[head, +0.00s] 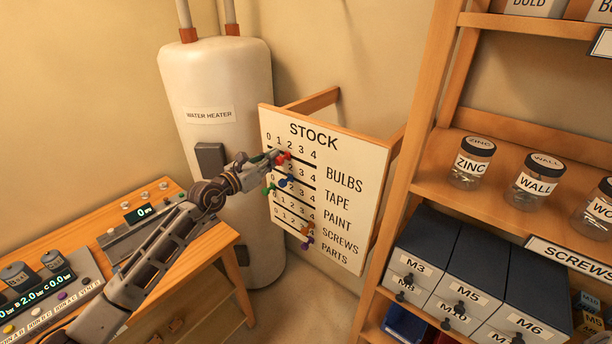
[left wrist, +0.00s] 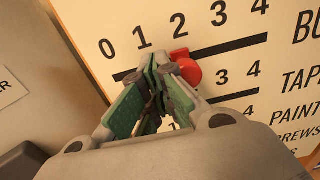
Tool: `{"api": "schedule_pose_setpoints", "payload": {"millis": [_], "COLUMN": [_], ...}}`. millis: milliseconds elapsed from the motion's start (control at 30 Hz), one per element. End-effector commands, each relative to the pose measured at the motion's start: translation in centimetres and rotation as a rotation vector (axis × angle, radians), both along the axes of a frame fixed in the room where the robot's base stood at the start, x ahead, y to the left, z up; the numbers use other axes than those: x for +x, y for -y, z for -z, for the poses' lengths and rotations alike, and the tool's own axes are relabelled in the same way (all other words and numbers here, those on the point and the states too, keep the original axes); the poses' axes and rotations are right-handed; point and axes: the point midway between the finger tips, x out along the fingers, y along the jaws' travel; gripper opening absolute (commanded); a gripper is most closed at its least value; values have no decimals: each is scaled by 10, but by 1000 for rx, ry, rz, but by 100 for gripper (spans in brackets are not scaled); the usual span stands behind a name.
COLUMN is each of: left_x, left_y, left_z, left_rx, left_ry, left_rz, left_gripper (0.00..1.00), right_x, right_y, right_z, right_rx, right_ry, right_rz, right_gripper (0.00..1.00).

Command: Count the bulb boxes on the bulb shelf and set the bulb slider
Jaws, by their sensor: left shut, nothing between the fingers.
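The STOCK board (head: 315,190) has rows of numbers from 0 to 4. The red knob (head: 284,157) is on the top row, labelled BULBS; in the left wrist view the red knob (left wrist: 187,70) sits below the 2. My left gripper (head: 263,160) is shut and empty at the knob's left side. In the left wrist view its fingertips (left wrist: 165,68) are close beside the knob; I cannot tell if they touch. Parts of two bulb boxes (head: 535,8) show on the top right shelf, cut off by the frame edge. My right gripper is not in view.
Green (head: 268,190), blue (head: 286,182), orange (head: 306,230) and purple (head: 309,243) knobs are on the lower rows. A water heater (head: 215,80) stands behind. A wooden shelf unit (head: 430,130) with jars and drawers stands right. A workbench (head: 215,235) is at left.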

Motion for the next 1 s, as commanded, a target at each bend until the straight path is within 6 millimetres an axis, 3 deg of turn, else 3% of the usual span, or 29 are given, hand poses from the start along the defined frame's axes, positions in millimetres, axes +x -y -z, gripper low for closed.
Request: {"api": "schedule_pose_setpoints", "payload": {"millis": [1000], "left_x": [-15], "left_y": [19], "left_z": [0], "left_rx": [-1], "left_ry": [-1], "left_rz": [0], "left_gripper": [0], "right_x": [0], "right_y": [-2], "right_z": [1], "right_rx": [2], "right_ry": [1], "right_rz": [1], "right_gripper": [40]}}
